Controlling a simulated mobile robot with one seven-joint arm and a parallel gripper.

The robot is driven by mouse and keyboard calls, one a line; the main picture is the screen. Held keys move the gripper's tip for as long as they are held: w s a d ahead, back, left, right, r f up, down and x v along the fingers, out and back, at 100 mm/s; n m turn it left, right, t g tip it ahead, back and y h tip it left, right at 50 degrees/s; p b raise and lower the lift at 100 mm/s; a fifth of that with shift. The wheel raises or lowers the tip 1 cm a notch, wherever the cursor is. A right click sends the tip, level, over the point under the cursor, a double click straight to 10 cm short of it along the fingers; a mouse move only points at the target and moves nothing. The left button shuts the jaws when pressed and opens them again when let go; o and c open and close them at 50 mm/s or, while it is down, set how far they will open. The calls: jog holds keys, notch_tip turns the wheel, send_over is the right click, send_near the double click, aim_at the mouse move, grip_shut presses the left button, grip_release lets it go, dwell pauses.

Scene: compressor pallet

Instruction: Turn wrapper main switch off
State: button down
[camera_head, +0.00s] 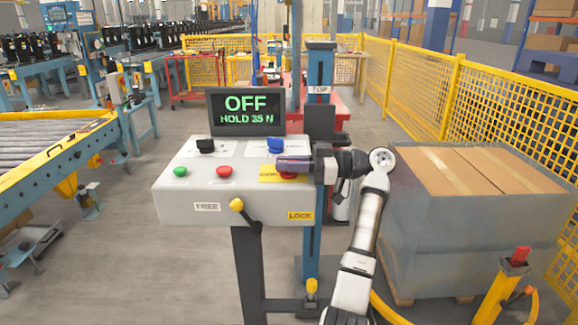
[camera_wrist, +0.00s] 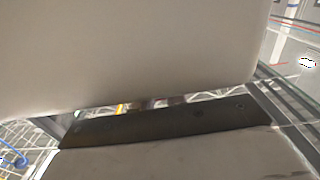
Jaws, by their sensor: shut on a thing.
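The wrapper's grey control box (camera_head: 225,197) stands on a dark post in the middle of the head view. A red switch (camera_head: 288,176) on a yellow plate (camera_head: 268,174) sits at its right side, partly hidden by my gripper. My gripper (camera_head: 282,162) reaches in from the right, shut at the red switch, its fingers level above the panel; the exact contact is hidden. A display (camera_head: 245,111) behind the box reads "OFF" and "HOLD 35 N". In the wrist view, pale surfaces and a dark strip (camera_wrist: 170,124) fill most of the picture; the switch cannot be made out.
A blue knob (camera_head: 276,144) stands just behind my gripper, a black knob (camera_head: 205,145) farther left. A wrapped pallet load (camera_head: 470,245) stands right; a roller conveyor (camera_head: 50,150) stands left.

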jog(key=shift+f+g, duration=0.1)
jog(key=shift+g, duration=0.3)
jog(key=c, duration=1.4)
grip_release()
jog(key=shift+c, duration=0.2)
jog(key=d+b, duration=0.2)
jog(key=d, duration=1.1)
jog(key=shift+d, duration=0.35)
jog(key=shift+w, duration=0.1)
